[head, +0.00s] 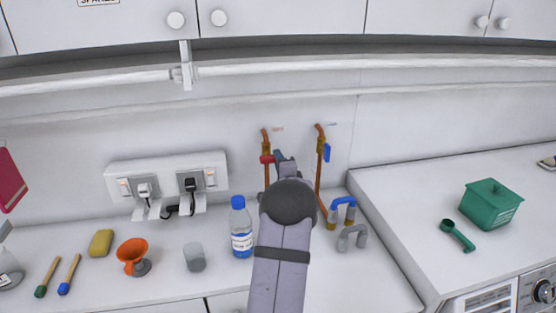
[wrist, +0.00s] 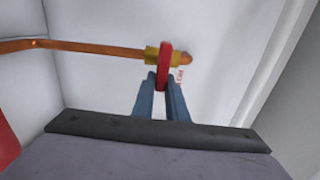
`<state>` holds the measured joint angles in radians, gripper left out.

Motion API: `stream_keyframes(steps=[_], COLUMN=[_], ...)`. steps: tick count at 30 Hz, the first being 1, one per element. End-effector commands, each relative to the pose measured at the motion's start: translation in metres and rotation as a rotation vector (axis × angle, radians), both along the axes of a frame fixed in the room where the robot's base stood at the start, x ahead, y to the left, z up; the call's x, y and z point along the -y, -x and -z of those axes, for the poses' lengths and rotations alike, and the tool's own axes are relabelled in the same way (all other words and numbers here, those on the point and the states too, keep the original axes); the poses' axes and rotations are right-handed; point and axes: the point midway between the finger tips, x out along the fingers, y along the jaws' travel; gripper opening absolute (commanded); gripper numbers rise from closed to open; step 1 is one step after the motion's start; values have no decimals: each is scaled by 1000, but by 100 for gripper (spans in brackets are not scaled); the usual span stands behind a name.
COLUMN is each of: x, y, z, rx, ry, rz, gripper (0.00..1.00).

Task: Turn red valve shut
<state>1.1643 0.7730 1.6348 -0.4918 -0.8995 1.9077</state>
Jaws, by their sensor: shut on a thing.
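The red valve handle (head: 266,159) is on the brass body of the left copper pipe on the back wall. In the wrist view the red handle (wrist: 164,66) appears to lie across the pipe (wrist: 95,47), with its lower end between my fingers. My gripper (head: 280,156) is shut on this handle, one blue-grey finger on each side; the fingertips also show in the wrist view (wrist: 163,80). My arm hides part of the left pipe in the head view.
A second copper pipe with a blue valve handle (head: 326,152) stands just right. Below are a blue-capped bottle (head: 241,230), a grey cup (head: 194,257), and blue (head: 343,203) and grey (head: 353,237) U-shaped pieces. A socket panel (head: 166,172) with plugs is left.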

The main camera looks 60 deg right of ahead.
Motion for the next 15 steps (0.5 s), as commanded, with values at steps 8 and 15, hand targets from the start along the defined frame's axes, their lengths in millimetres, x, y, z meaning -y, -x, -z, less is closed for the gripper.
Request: stream_keyframes(steps=[8, 15], x=[0, 0], y=[0, 0], z=[1, 0], rx=[1, 0], ry=[-2, -1], rz=[1, 0], gripper=[31, 31])
